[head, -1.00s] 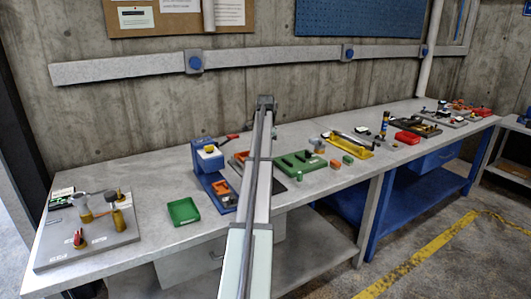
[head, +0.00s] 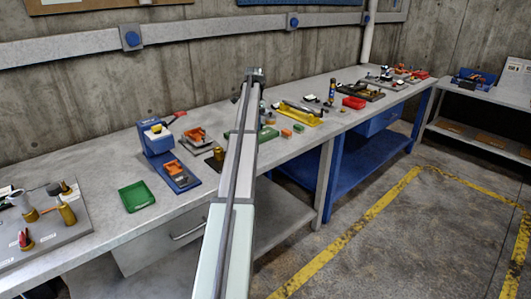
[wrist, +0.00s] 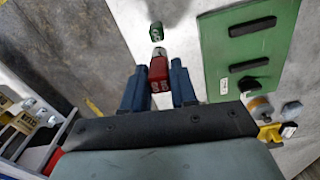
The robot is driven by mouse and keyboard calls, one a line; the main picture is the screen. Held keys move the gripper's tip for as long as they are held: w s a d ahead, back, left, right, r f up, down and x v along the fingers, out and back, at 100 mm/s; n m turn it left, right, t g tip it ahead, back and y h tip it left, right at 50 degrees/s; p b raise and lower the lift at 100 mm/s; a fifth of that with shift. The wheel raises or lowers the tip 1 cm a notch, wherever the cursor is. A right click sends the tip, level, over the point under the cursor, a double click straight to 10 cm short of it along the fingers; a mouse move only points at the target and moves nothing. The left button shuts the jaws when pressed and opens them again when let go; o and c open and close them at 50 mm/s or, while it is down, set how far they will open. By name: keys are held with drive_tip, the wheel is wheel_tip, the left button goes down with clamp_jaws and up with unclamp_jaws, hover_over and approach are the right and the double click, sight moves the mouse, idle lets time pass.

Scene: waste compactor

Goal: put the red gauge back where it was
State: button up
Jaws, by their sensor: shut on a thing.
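My gripper (wrist: 157,68) shows in the wrist view with its two blue fingers shut on the red gauge (wrist: 159,73), a small red block with pale markings on its end. A green block (wrist: 156,32) with pale markings lies just beyond the fingertips. In the head view my arm partly covers the green tray (head: 270,134), and the gripper and red gauge cannot be made out.
An orange block (head: 286,132), a yellow tray (head: 305,119) and a red bin (head: 354,103) lie to the right. The floor is clear at the right.

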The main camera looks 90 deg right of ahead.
drive_tip(key=shift+s+d+n, duration=0.5)
drive_tip(key=shift+s+d, duration=1.5)
drive_tip(key=shift+s, duration=0.6)
drive_tip(key=shift+f, duration=4.9)
drive_tip(key=shift+f, duration=0.1)
drive_tip(key=o, duration=0.9)
drive_tip(key=shift+o, duration=0.2)
wheel_tip(320, 180, up, 12)
